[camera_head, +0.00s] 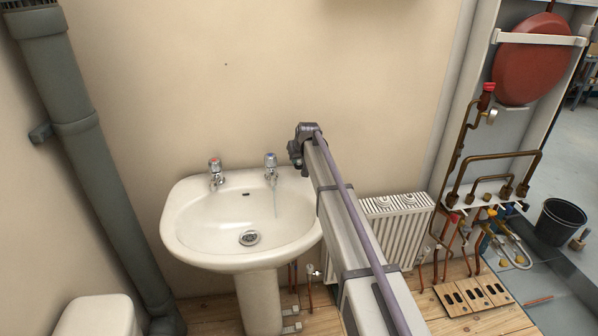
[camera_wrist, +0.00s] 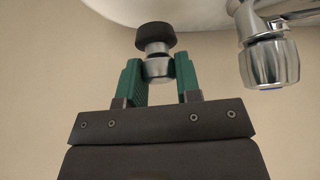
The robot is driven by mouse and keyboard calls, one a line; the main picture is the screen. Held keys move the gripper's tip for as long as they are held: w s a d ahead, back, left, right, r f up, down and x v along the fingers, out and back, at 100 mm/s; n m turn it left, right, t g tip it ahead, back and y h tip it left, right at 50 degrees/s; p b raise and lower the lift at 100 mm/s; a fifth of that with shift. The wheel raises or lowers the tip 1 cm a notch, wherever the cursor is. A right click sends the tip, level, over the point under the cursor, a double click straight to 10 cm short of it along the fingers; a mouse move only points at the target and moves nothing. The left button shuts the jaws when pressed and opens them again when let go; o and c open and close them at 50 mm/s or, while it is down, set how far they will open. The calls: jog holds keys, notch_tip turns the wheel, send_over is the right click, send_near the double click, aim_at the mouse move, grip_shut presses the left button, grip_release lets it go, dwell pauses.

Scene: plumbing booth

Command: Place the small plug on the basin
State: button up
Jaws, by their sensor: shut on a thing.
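The small plug (camera_wrist: 156,50) has a black disc top and a silver metal body. In the wrist view my gripper (camera_wrist: 158,75) has its green fingers shut on the metal body, with the black disc beyond the fingertips. The white basin (camera_head: 185,225) stands against the wall in the head view; its rim also shows at the top of the wrist view (camera_wrist: 190,12). The dark end of my arm is beside the basin's back right corner, right of the right tap. I cannot make out the plug or the fingers in the head view.
A red-marked tap (camera_head: 215,170) and a second chrome tap (camera_head: 271,166) rise from the basin's back edge. The second tap (camera_wrist: 268,55) is close, right of the plug in the wrist view. The bowl holds a drain (camera_head: 249,238). A radiator (camera_head: 400,230) stands to the right.

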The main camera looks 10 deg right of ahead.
aim_at(300, 161)
notch_tip(300, 161, down, 4)
jog(key=shift+r+b, duration=0.25)
jog(key=shift+b, duration=0.85)
jog(key=shift+r+p, duration=0.3)
jog(key=shift+r, duration=0.05)
jog(key=shift+f+b, duration=0.3)
jog(key=o, duration=0.9)
jog(key=shift+r, duration=0.1)
jog(key=shift+o, duration=0.2)
jog(key=shift+r+p, duration=0.3)
jog(key=shift+p, duration=0.15)
jog(key=a+p+v, duration=0.1)
jog(key=p+v, duration=0.8)
jog(key=v, duration=0.2)
jog(key=shift+s+d+r+p, duration=0.2)
jog(key=shift+d+r+p, duration=0.1)
jog(key=shift+d+p, duration=0.15)
